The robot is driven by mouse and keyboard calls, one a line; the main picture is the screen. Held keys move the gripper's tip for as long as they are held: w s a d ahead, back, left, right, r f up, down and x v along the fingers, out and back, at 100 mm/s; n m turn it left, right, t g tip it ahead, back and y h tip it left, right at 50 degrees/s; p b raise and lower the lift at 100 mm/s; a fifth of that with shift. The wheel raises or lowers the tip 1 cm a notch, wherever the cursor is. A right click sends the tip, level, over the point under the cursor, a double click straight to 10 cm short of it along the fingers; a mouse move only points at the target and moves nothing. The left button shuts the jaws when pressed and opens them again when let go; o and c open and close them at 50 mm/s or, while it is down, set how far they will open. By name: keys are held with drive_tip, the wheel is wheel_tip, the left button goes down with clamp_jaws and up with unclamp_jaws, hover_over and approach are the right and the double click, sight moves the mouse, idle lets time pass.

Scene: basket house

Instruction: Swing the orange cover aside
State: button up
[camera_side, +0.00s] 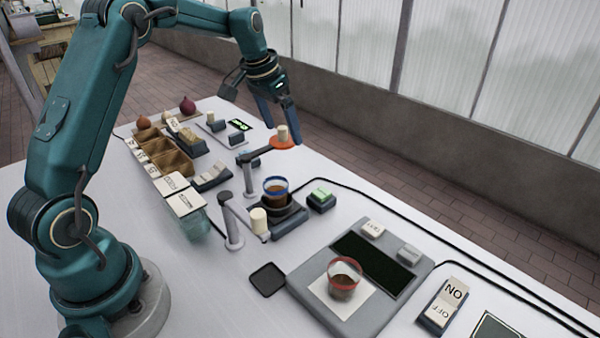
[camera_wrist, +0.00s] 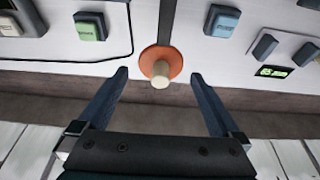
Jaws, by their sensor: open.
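The orange cover (camera_side: 282,141) is a round disc with a cream knob (camera_side: 283,132) on top, at the end of a dark swing arm (camera_side: 256,154) on a post. In the wrist view the orange cover (camera_wrist: 161,62) and its knob (camera_wrist: 160,74) lie ahead of and between my fingertips. My gripper (camera_side: 277,112) is open and empty, close beside the knob in the side view. In the wrist view my gripper (camera_wrist: 158,75) has its two fingers spread wide, with a gap to the knob on each side. What is under the cover is hidden.
A glass with a blue rim (camera_side: 275,188) stands near a second swing arm with a cream knob (camera_side: 258,220). A green button (camera_side: 321,199) and a blue button (camera_wrist: 222,21) are nearby. A wooden divided box (camera_side: 170,158) and a red-rimmed glass (camera_side: 344,279) stand farther off.

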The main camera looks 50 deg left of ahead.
drive_tip(key=shift+r, duration=0.1)
drive_tip(key=shift+r, duration=3.4)
drive_tip(key=shift+d+r, duration=0.2)
drive_tip(key=shift+r, duration=0.05)
drive_tip(key=s+d+r+m+t, duration=0.2)
drive_tip(key=s+d+r, duration=0.7)
drive_tip(key=s+d, duration=0.1)
drive_tip(key=s+d+f+n, duration=0.2)
drive_tip(key=s+d+f, duration=0.1)
drive_tip(key=s+f, duration=0.8)
drive_tip(key=s, duration=0.2)
drive_tip(key=shift+s+f, duration=0.15)
drive_tip(key=shift+s, duration=0.25)
